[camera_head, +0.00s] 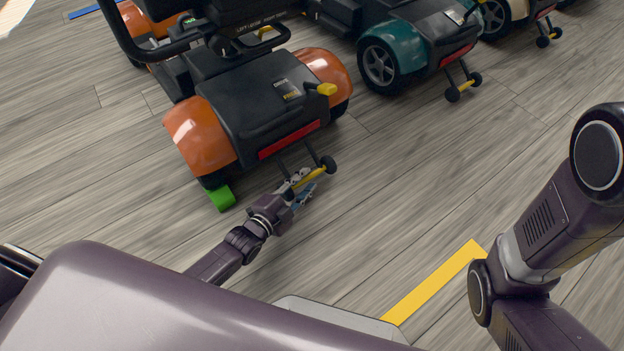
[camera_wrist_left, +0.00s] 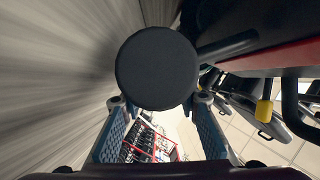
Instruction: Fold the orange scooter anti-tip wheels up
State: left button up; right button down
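The orange scooter (camera_head: 265,105) stands with its rear toward me in the head view. Its anti-tip wheels hang low behind it on two dark struts, with a yellow bar (camera_head: 312,179) between them. The right anti-tip wheel (camera_head: 327,163) shows; the left one is hidden behind my gripper. My left gripper (camera_head: 302,190) is at the left end of the bar, close to the floor. In the left wrist view a black round wheel face (camera_wrist_left: 157,68) sits at the tips of my parted fingers (camera_wrist_left: 160,105); I cannot tell if they touch it. My right gripper is out of view.
A green wedge (camera_head: 222,197) lies at the scooter's left rear wheel. A teal scooter (camera_head: 405,50) stands to the right, with a cream one farther off. A yellow floor strip (camera_head: 435,282) lies nearer me.

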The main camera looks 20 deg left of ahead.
aim_at(308, 180)
pick_arm(q)
jog(key=shift+b+x, duration=0.9)
jog(key=shift+x, duration=0.95)
jog(key=shift+c, duration=0.4)
jog(key=shift+f, duration=0.1)
grip_shut()
